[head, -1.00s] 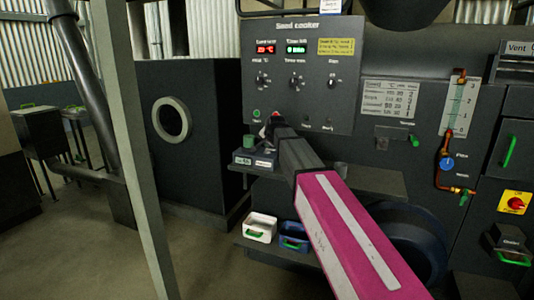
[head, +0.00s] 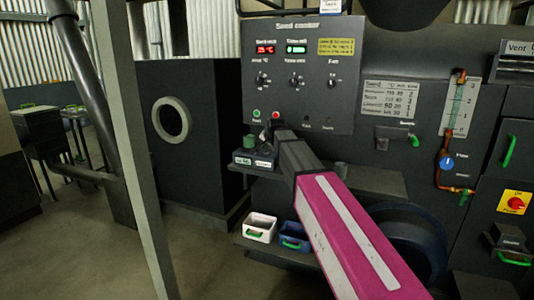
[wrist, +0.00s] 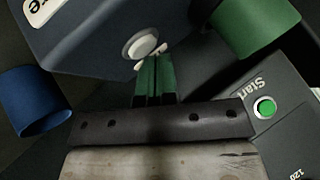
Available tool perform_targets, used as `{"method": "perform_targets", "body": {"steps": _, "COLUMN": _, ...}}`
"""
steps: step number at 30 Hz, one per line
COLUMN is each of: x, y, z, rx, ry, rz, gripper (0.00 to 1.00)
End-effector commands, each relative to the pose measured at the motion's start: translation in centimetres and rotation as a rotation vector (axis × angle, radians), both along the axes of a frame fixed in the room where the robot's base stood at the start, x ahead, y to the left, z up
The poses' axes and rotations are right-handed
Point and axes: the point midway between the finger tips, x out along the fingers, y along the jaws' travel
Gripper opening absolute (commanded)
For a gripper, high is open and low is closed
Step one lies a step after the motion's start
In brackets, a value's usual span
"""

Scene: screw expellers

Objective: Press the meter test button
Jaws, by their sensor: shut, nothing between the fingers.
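The meter looks like a dark blue-grey box (wrist: 95,35) in the wrist view, with a white label ending in "re". A round pale button (wrist: 140,45) sits on its face. My gripper (wrist: 153,66) has its green fingers shut together and empty. The fingertips are right at the lower edge of the pale button; I cannot tell whether they touch it. In the head view my gripper (head: 268,143) is mostly hidden beyond the dark wrist, just above small labelled boxes (head: 242,157) on the shelf. The button cannot be made out there.
A green cylinder (wrist: 255,25) and a blue cylinder (wrist: 35,103) flank the fingers. The cooker panel (head: 300,60) with a green Start button (head: 257,113) and a red button (head: 276,115) stands behind. White (head: 260,227) and blue (head: 295,236) bins sit on the lower shelf.

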Motion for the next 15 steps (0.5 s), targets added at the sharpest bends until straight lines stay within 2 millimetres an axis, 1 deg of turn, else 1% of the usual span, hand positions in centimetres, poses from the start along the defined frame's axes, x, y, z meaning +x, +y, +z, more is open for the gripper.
{"method": "perform_targets", "body": {"steps": 15, "x": 0.0, "y": 0.0, "z": -0.55, "rx": 0.0, "ry": 0.001, "rz": 0.001, "gripper": 0.0}}
